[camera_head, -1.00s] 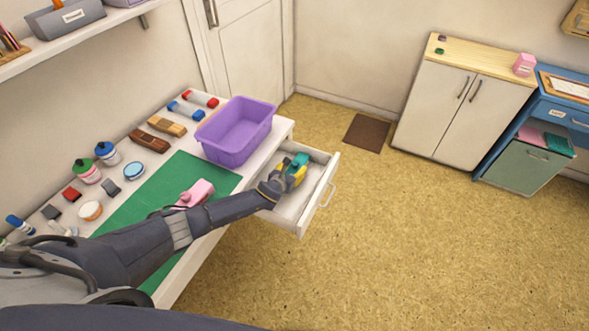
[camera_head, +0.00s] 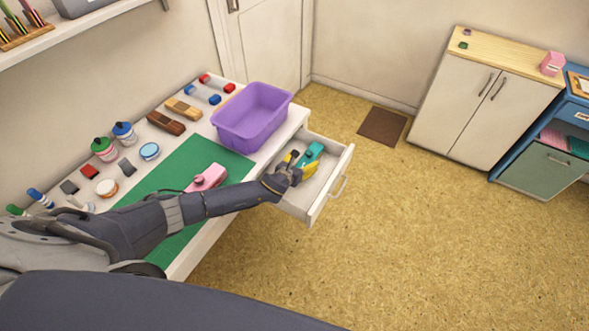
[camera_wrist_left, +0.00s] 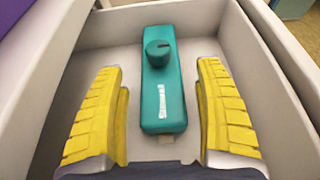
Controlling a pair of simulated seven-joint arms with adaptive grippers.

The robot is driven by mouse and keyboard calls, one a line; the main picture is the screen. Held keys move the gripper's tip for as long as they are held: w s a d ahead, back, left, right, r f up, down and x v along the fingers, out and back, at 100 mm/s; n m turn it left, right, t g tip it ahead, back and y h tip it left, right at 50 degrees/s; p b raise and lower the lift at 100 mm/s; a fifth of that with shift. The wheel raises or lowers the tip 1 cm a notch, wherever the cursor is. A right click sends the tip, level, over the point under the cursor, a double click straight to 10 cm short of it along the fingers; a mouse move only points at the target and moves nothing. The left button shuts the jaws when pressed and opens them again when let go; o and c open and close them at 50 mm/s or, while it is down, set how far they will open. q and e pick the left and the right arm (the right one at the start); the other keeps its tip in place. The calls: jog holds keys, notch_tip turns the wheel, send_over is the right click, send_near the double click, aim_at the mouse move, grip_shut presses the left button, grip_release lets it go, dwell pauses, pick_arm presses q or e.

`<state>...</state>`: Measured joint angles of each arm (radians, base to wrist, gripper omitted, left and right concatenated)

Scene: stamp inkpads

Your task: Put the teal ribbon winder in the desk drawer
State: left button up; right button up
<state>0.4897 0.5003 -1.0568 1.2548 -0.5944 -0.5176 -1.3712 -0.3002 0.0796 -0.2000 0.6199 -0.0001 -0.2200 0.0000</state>
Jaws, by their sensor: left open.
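The teal ribbon winder (camera_head: 311,155) lies in the open desk drawer (camera_head: 328,182). In the left wrist view the teal ribbon winder (camera_wrist_left: 163,95) rests on the drawer floor (camera_wrist_left: 205,52), knob up. My left gripper (camera_head: 299,167) is over the drawer. In the left wrist view its yellow fingers (camera_wrist_left: 162,105) are open, one on each side of the winder with a gap to both. My right gripper is not in view.
A purple bin (camera_head: 250,118) stands on the desk beside the drawer. A pink object (camera_head: 207,177) lies on the green mat (camera_head: 180,190). Ink bottles, pads and brushes line the wall side. The floor right of the drawer is clear.

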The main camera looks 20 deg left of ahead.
pick_arm(q)
jog(key=shift+v, duration=3.95)
jog(key=shift+r, duration=0.1)
jog(key=shift+c, duration=0.2)
